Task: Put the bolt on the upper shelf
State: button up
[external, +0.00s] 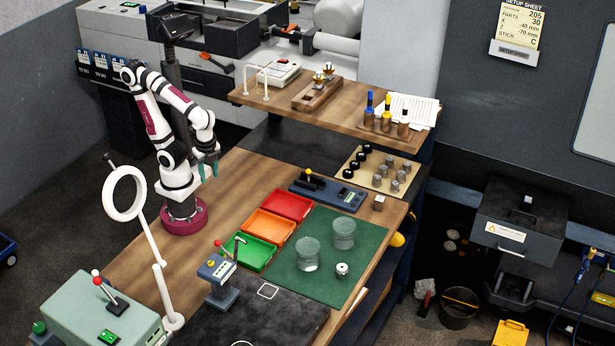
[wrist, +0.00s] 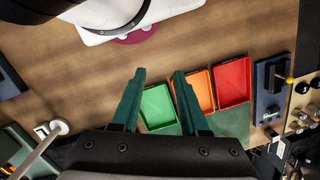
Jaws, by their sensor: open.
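My gripper (external: 208,170) hangs beside the arm above the left part of the wooden bench, its teal fingers pointing down. In the wrist view its two fingers (wrist: 160,73) are apart with nothing between them, over bare wood. The upper shelf (external: 345,117) is a raised wooden board along the back of the bench. I cannot clearly make out the bolt. A small metallic piece (external: 342,269) on the green mat (external: 325,290) may be it, well to the right of my gripper. Another small metallic block (external: 379,202) stands near the bench's right edge.
Red (external: 287,205), orange (external: 267,224) and green (external: 249,253) trays lie mid-bench. Two clear jars (external: 308,254) stand on the mat. A ring lamp (external: 125,192) rises at left. The shelf holds a wooden block (external: 317,93), bottles and papers (external: 412,108).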

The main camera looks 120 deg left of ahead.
jog(key=shift+o, duration=0.5)
jog(key=shift+w+a+r+m+t+y, duration=0.2)
jog(key=shift+a+r+m+t+y, duration=0.2)
jog(key=shift+m+t, duration=0.1)
